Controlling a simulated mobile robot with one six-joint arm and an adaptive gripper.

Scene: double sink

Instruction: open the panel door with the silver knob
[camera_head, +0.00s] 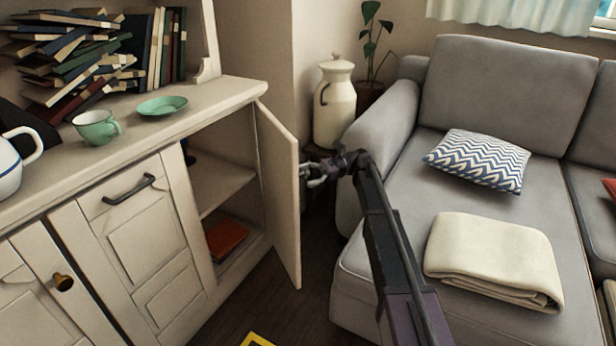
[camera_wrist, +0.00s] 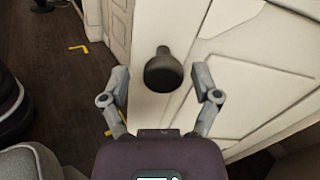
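The cream panel door (camera_head: 283,195) at the right end of the cabinet stands wide open, swung out toward the sofa. In the wrist view its panelled outer face (camera_wrist: 255,70) shows, with a round knob (camera_wrist: 163,72) that looks dark grey rather than bright silver. My gripper (camera_head: 312,172) is on the outer side of this door, close to its face. Its two fingers are spread in the wrist view (camera_wrist: 162,80), with the knob between them in the picture. I cannot tell whether either finger touches the knob. The head view hides the knob behind the door.
Inside the opened compartment are a shelf (camera_head: 218,180) and a red-orange book (camera_head: 226,239). A grey sofa (camera_head: 400,235) stands close on the right. A milk can (camera_head: 335,105) stands behind.

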